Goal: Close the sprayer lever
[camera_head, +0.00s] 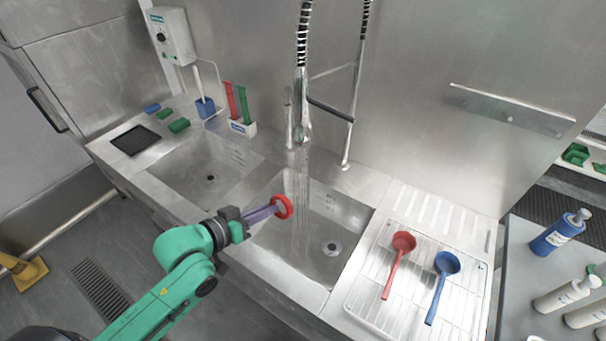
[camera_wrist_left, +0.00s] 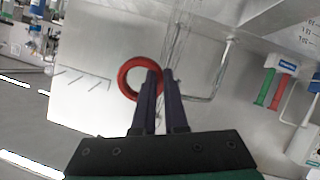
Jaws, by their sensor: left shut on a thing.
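The sprayer (camera_head: 303,128) hangs over the right sink basin on a coiled hose. A stream of water (camera_head: 303,185) falls from it into the basin. A slim metal part, which may be its lever, stands close to its left side, but I cannot tell its position. My left gripper (camera_head: 272,209) is over the near part of the basins, below and left of the sprayer and apart from it. Its purple fingers are shut on a red ring-shaped thing (camera_head: 291,207), which also shows at the fingertips in the left wrist view (camera_wrist_left: 122,84). My right gripper is not in view.
A rack (camera_head: 375,275) on the right holds a red scoop (camera_head: 403,243) and a blue scoop (camera_head: 446,263). Bottles, one a blue bottle (camera_head: 556,236), stand at the far right. Red and green handles stand in a white holder (camera_head: 242,128) behind the basins. The left basin (camera_head: 205,165) is empty.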

